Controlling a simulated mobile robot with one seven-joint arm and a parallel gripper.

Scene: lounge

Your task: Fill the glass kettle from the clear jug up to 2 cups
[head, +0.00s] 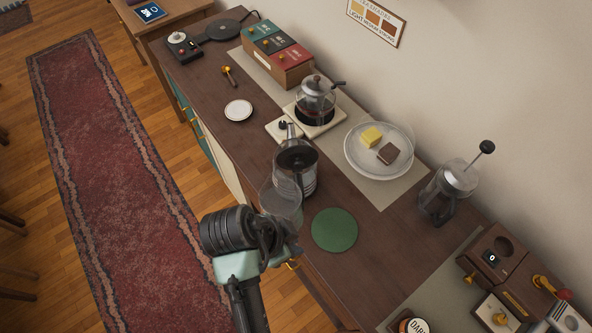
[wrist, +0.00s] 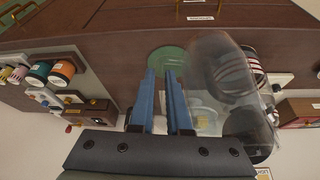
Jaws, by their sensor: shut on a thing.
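The clear jug (head: 281,203) is held by my gripper (head: 272,228), close against the near side of the glass kettle in the head view. In the wrist view the jug (wrist: 208,72) shows right of my blue fingers (wrist: 164,75); it looks tilted, and its handle and water level cannot be made out.
A green round mat (head: 334,230) lies bare on the counter. Behind the kettle are a lidded glass pot (head: 316,92) on a warmer, and a plate (head: 360,165) with yellow and brown pieces. A French press (head: 447,190) stands right. The counter's front edge is close to my gripper.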

